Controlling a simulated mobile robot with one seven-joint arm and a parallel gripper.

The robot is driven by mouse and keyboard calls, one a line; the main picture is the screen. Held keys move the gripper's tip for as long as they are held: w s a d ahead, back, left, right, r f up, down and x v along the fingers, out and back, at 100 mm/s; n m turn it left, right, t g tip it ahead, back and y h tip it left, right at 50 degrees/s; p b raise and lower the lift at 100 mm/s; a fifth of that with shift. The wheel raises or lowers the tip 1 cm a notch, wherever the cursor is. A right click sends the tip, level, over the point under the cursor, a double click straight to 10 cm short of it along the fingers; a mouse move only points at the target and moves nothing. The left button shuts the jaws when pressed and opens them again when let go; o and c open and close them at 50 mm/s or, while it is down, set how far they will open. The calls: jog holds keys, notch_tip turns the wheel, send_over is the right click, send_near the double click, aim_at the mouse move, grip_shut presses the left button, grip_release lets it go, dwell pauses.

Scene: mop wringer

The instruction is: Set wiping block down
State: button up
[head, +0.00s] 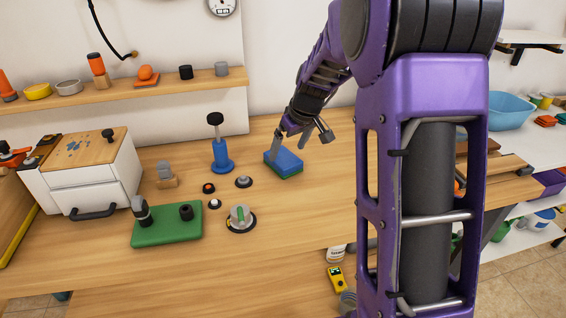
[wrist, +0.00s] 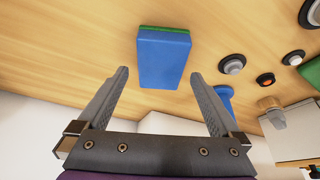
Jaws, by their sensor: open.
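The wiping block (head: 286,160) is a blue block with a green underside. It rests flat on the wooden workbench, right of the blue stand. In the wrist view the block (wrist: 163,62) appears between and slightly beyond the fingertips, with a gap on each side. My gripper (head: 290,140) is open and empty, just above and behind the block. Its two grey fingers (wrist: 160,76) are spread wide in the wrist view. I cannot tell how far the fingertips are above the bench.
A blue stand with a black knob (head: 221,155) is left of the block. Round knobs (head: 241,218), a green board (head: 167,225) and a white drawer box (head: 86,175) lie farther left. A wooden shelf (head: 120,93) runs behind. The bench in front of the block is clear.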

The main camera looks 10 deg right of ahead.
aim_at(284, 158)
jog(key=x, duration=0.4)
jog(key=shift+w+a, duration=0.1)
jog(key=shift+w, duration=0.05)
jog(key=shift+f+b, duration=0.3)
jog(key=shift+b, duration=0.2)
jog(key=shift+r, duration=0.1)
jog(key=c, duration=1.3)
